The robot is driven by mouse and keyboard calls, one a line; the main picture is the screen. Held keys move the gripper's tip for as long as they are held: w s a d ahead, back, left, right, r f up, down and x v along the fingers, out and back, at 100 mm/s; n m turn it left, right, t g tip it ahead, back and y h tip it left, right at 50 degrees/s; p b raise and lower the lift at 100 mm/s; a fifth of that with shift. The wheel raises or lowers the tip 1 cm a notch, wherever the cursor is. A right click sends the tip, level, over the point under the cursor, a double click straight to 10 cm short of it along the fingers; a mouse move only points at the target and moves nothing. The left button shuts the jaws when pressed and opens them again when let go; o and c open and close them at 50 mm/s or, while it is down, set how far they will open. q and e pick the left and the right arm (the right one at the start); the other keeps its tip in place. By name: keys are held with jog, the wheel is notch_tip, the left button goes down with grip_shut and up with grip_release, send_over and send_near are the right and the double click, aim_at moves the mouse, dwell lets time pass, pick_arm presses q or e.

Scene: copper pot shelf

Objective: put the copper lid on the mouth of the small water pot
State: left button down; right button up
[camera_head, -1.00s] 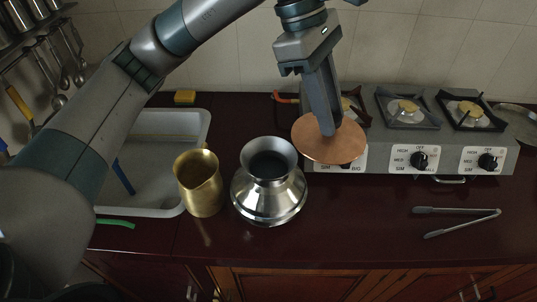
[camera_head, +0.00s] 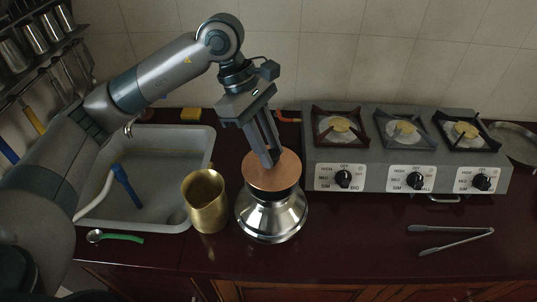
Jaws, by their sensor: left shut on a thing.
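The copper lid (camera_head: 282,178) is a flat round disc in the head view. My left gripper (camera_head: 270,160) is shut on the lid and holds it from above. The lid is over the mouth of the small water pot (camera_head: 272,218), a silvery round-bellied metal pot on the dark counter. The lid hides most of the pot's mouth. A dark band shows under the lid's front edge, and I cannot tell whether the lid touches the rim. My right gripper is not in view.
A brass jug (camera_head: 207,205) stands close to the pot's left. The sink (camera_head: 150,217) is further left. A stove (camera_head: 377,178) stands at the back right. Tongs (camera_head: 450,241) lie at the right. The counter between pot and tongs is clear.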

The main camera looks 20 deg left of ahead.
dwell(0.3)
pick_arm(q)
jog(key=shift+f+p, duration=0.45)
jog(key=shift+f, duration=0.05)
notch_tip(320, 180, down, 3)
jog(key=shift+r+p, duration=0.2)
jog(key=shift+p, duration=0.55)
jog(key=shift+f, duration=0.25)
jog(key=c, duration=1.4)
grip_release()
jog(key=shift+c, duration=0.2)
